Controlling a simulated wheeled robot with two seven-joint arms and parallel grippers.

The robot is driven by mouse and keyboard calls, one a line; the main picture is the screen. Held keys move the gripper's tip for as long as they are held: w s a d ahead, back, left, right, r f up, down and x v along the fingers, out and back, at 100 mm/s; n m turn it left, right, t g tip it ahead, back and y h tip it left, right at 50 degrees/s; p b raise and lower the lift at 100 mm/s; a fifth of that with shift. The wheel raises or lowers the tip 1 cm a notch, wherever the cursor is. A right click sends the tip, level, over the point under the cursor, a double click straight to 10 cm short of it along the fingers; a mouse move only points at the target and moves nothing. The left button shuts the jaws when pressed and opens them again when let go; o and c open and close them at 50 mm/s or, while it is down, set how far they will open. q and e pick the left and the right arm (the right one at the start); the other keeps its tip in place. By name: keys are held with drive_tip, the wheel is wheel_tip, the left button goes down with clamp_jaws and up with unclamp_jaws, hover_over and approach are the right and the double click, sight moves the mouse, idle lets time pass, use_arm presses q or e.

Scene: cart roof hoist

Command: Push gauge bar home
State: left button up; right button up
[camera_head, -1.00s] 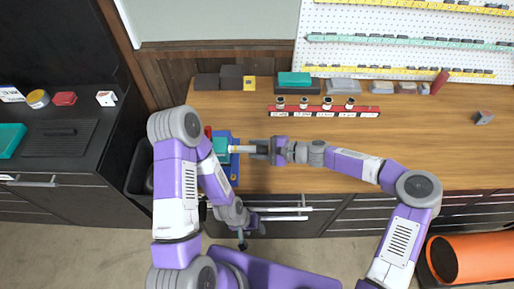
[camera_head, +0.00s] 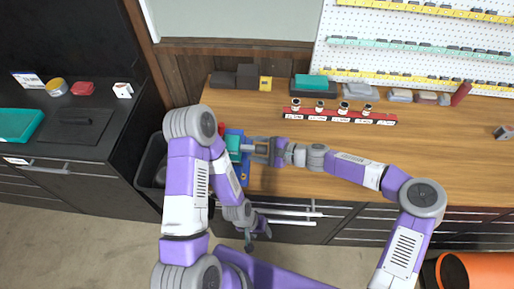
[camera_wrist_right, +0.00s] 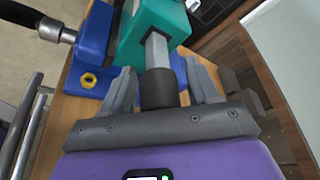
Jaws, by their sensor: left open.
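The gauge bar (camera_wrist_right: 157,55) is a grey bar with a black end in the right wrist view. Its far end enters a teal block (camera_wrist_right: 140,25) beside a blue vise-like body (camera_wrist_right: 92,45). My right gripper (camera_wrist_right: 163,80) is open, with its fingers on either side of the black end and a gap visible at the right finger. Whether the palm touches the end cannot be told. In the head view the teal block (camera_head: 233,143) is partly behind my left arm, and my right gripper (camera_head: 254,149) is close to it. My left gripper (camera_head: 258,238) is open and empty, below the counter's front edge.
A red rack (camera_head: 340,116) with several round pieces stands on the wooden counter (camera_head: 440,150). Dark blocks (camera_head: 235,78) and a teal-topped box (camera_head: 311,84) line the back. A dark bin (camera_head: 152,170) is left of the counter. The counter's right side is mostly clear.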

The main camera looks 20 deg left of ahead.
drive_tip(key=v, duration=0.7)
drive_tip(key=shift+d+b, duration=0.3)
drive_tip(key=shift+b, duration=0.05)
drive_tip(key=shift+r, duration=0.1)
